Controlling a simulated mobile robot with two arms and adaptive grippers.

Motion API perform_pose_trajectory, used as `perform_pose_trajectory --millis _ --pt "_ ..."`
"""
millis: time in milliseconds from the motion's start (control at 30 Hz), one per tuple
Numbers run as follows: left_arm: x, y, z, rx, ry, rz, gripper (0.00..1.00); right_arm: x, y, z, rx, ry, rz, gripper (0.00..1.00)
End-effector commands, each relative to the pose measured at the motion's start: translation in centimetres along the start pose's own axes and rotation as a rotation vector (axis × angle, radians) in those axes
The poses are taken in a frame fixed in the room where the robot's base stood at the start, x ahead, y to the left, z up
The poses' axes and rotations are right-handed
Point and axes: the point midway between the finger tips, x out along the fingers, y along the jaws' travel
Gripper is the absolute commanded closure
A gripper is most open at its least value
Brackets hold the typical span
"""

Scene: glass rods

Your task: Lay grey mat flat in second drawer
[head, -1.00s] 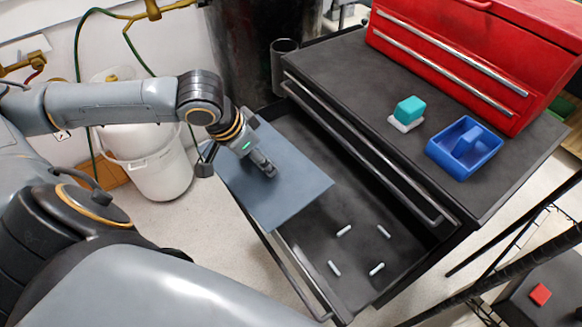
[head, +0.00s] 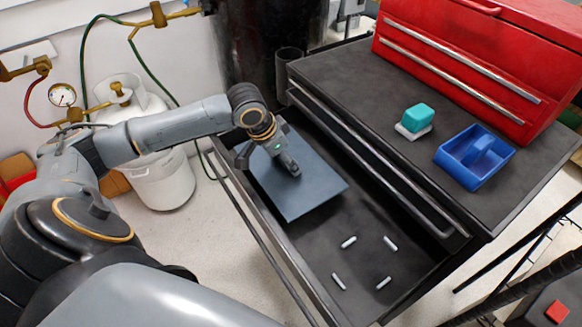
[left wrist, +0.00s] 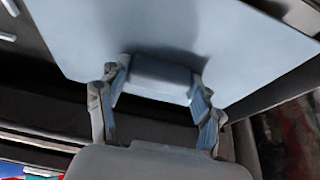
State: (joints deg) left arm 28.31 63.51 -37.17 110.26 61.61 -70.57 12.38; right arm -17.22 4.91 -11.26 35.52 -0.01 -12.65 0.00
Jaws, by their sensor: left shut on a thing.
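The grey mat (head: 312,192) is over the far left part of the open drawer (head: 362,264) in the head view. It looks roughly level; I cannot tell whether it touches the drawer floor. My left gripper (head: 291,168) is above the mat, shut on a raised grip on it. In the left wrist view my left gripper (left wrist: 158,98) has its fingers on both sides of this grip, and the mat (left wrist: 215,35) spreads beyond. Several short pale rods, one of them here (head: 348,242), lie in the near part of the drawer, clear of the mat. My right gripper is not in view.
The black cabinet top (head: 345,75) carries a red toolbox (head: 480,60), a teal block (head: 418,116) on a white piece, and a blue tray (head: 475,158). A white gas cylinder (head: 160,180) stands left of the drawer. A red block (head: 558,311) is at lower right.

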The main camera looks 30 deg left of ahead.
Motion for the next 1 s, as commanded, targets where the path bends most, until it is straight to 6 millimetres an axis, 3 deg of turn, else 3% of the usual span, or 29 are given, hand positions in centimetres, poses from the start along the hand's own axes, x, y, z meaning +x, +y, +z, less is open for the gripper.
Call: perform_pose_trajectory --millis 100,367,567,933,967,1000 --pt "2.0 -0.6 -0.7 -0.002 0.004 -0.001 0.71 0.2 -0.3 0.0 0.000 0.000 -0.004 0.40" --pt "3.8 -1.1 -1.1 -0.001 0.003 -0.001 0.71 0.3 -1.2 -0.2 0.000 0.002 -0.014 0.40" --pt "6.3 -1.1 -0.1 0.000 0.002 -0.002 0.71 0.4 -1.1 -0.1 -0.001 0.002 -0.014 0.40" --pt "6.8 -1.1 0.2 0.000 0.003 -0.002 0.71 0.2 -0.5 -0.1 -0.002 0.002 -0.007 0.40" --pt "6.8 -1.1 0.2 0.000 0.002 -0.002 0.29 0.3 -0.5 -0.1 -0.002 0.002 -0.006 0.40" --pt "6.8 -1.1 0.2 0.000 0.002 -0.002 0.20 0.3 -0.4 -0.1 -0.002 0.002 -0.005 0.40"
